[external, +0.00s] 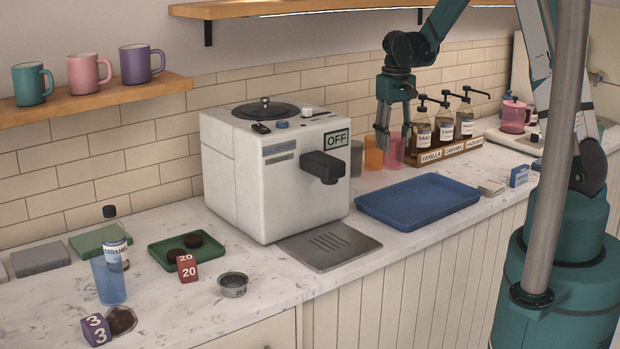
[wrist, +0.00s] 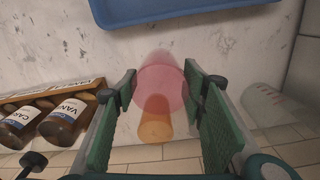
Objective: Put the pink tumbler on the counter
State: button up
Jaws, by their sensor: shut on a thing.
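The pink tumbler (external: 396,152) is at the back of the counter, between the orange tumbler and the syrup rack. In the wrist view the pink tumbler (wrist: 160,82) is between my two green fingers, partly overlapping the orange tumbler (wrist: 155,122). My gripper (external: 393,146) points down from above and is shut on the pink tumbler; it also shows in the wrist view (wrist: 163,92). The tumbler looks upright, with its base on or close to the marble counter (external: 255,283); I cannot tell if it touches.
The orange tumbler (external: 374,153) and a grey tumbler (external: 356,158) stand to the left. Syrup bottles in a wooden rack (external: 450,149) stand close on the right. A blue tray (external: 417,203) lies in front. The coffee machine (external: 235,175) is further left.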

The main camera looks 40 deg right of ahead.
aim_at(393, 152)
jog(key=shift+f, duration=2.05)
jog(key=shift+f, duration=0.2)
jog(key=o, duration=1)
jog(key=shift+r, duration=0.25)
notch_tip(393, 152, up, 12)
jog(key=shift+a+f, duration=0.1)
